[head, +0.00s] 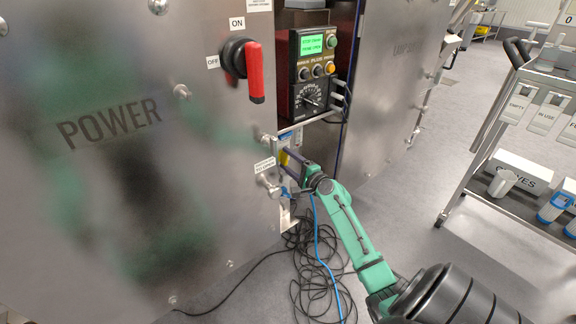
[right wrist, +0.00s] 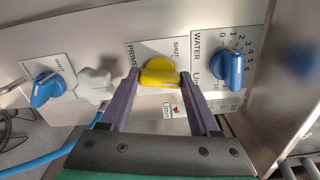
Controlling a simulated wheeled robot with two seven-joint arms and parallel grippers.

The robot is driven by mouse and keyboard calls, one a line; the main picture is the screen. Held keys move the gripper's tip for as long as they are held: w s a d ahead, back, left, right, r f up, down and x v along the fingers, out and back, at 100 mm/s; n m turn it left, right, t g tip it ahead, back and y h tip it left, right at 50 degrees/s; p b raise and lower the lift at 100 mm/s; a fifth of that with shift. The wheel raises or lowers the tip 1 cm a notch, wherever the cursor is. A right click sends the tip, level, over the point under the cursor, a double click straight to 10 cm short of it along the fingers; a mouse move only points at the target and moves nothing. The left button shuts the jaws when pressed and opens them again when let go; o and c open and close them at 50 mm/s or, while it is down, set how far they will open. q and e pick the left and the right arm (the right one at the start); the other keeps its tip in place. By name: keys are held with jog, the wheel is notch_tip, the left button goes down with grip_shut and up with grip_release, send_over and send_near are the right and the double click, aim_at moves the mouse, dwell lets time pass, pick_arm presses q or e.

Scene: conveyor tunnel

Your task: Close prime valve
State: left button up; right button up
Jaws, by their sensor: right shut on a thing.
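The prime valve is a yellow knob (right wrist: 160,72) on a white plate marked PRIME and SHUT in the right wrist view. Its bar lies roughly across the picture, between my fingers. The SHUT mark is above it to the right. My right gripper (right wrist: 160,80) has one purple finger on each side of the knob and is shut on it. In the head view my right gripper (head: 292,163) reaches the narrow valve panel from the right, and a little of the yellow knob (head: 284,157) shows. My left gripper is out of view.
Blue knobs flank the prime valve: a water knob (right wrist: 235,68) right and another (right wrist: 47,88) left, beside a white star-shaped handle (right wrist: 95,86). A control box (head: 313,70) stands above. Black cables (head: 318,270) lie on the floor. A trolley (head: 520,150) stands right.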

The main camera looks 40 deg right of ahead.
jog(key=n+b, duration=0.1)
jog(key=n, duration=0.2)
jog(key=shift+f+n+b, duration=0.2)
jog(key=shift+n+b, duration=0.6)
jog(key=shift+n, duration=0.5)
jog(key=n, duration=0.2)
jog(key=shift+n+b, duration=0.3)
jog(key=shift+b, duration=0.05)
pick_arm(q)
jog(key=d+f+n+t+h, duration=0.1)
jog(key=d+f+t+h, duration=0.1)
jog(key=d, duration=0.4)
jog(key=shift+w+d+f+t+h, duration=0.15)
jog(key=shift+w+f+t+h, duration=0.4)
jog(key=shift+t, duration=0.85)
pick_arm(e)
jog(key=shift+r+n, duration=0.1)
jog(key=shift+n, duration=1.4)
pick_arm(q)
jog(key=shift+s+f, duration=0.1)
pick_arm(e)
jog(key=o, duration=1.4)
jog(key=shift+c, duration=0.2)
